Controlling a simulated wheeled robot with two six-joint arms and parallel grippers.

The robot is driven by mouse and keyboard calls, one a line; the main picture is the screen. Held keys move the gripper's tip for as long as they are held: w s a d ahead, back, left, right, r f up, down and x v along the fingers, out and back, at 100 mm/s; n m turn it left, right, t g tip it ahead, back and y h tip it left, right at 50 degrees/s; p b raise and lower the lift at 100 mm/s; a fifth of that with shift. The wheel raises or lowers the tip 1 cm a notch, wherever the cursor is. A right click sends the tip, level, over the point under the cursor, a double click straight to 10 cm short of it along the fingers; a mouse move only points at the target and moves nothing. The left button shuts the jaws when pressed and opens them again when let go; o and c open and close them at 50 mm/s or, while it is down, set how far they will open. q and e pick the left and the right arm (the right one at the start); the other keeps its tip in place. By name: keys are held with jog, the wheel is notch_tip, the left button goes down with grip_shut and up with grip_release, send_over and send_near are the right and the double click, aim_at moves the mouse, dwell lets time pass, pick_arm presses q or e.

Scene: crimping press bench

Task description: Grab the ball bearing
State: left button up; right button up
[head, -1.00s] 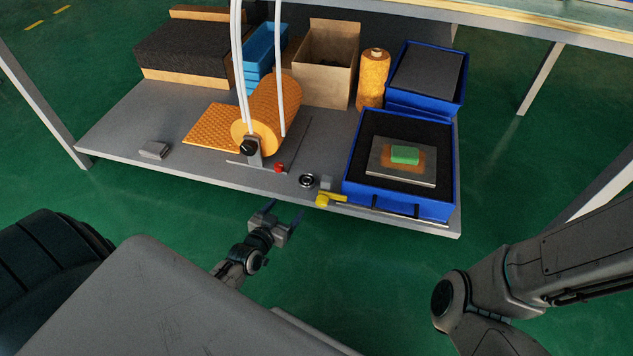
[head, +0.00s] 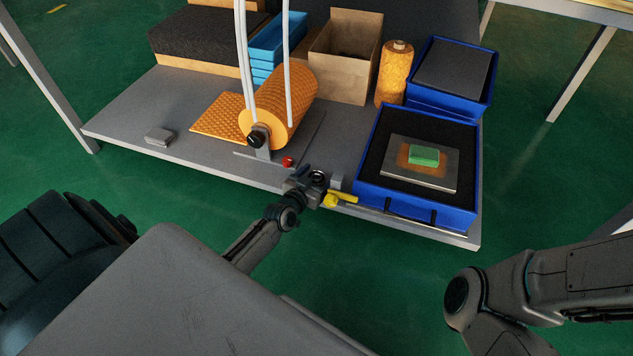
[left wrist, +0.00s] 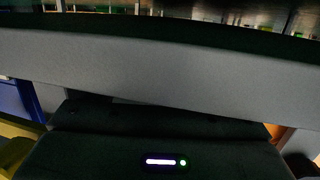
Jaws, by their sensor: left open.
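The ball bearing (head: 318,178), a small dark and silvery ring, lies near the front edge of the grey bench shelf in the head view. My left gripper (head: 312,184) is at that edge, right by the bearing, and partly covers it. Its jaws are open; I cannot tell whether the bearing lies between them. The left wrist view shows the shelf's pale front edge (left wrist: 160,70) across the picture, and the bearing cannot be made out there. My right gripper is out of view; only part of that arm shows at the right.
A yellow-handled tool (head: 340,199) and a small grey block (head: 337,182) are close right of the gripper. A blue tray (head: 420,208) stands further right. A red knob (head: 288,161) and an orange roll (head: 285,100) are behind left. The shelf's front left is mostly clear.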

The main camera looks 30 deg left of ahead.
pick_arm(q)
jog(key=shift+w+f, duration=0.15)
jog(key=shift+w, duration=0.5)
jog(key=c, duration=1.2)
